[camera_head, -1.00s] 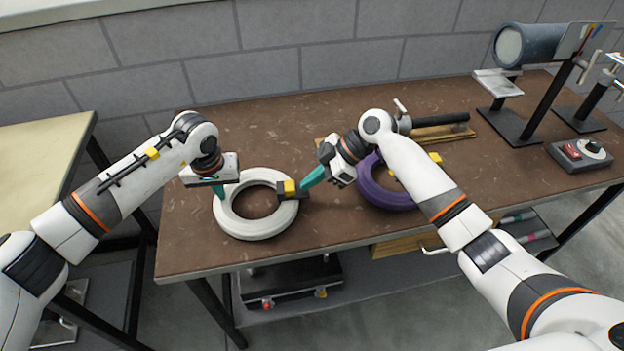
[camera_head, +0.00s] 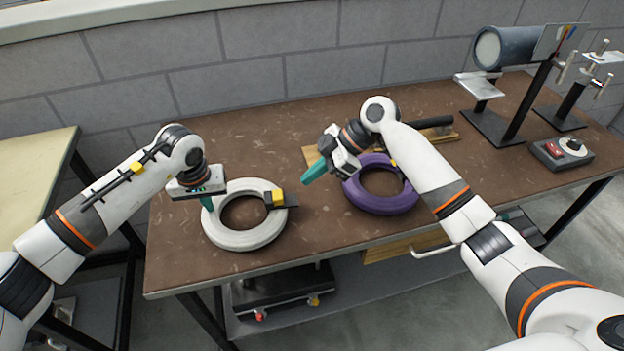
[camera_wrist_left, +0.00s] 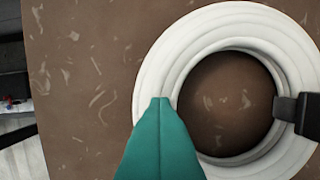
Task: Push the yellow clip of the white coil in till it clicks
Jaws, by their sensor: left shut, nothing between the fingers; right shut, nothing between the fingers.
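The white coil (camera_head: 226,237) lies flat on the brown workbench; it also shows in the left wrist view (camera_wrist_left: 155,75). Its yellow clip (camera_head: 278,197) sits on a black piece (camera_head: 290,201) at the coil's right side. In the left wrist view only part of the black piece (camera_wrist_left: 302,115) shows. My left gripper (camera_head: 207,203) is shut and empty at the coil's left side; its teal fingertips (camera_wrist_left: 161,103) overlap the ring in the wrist view, and I cannot tell whether they touch it. My right gripper (camera_head: 307,181) is shut and empty, right of the clip and apart from it.
A purple coil (camera_head: 380,206) lies right of the white one, close under my right arm. A wooden piece with a black bar (camera_head: 432,122) lies behind it. Metal stands (camera_head: 515,110) and a switch box (camera_head: 562,153) are at the right. The bench behind the white coil is clear.

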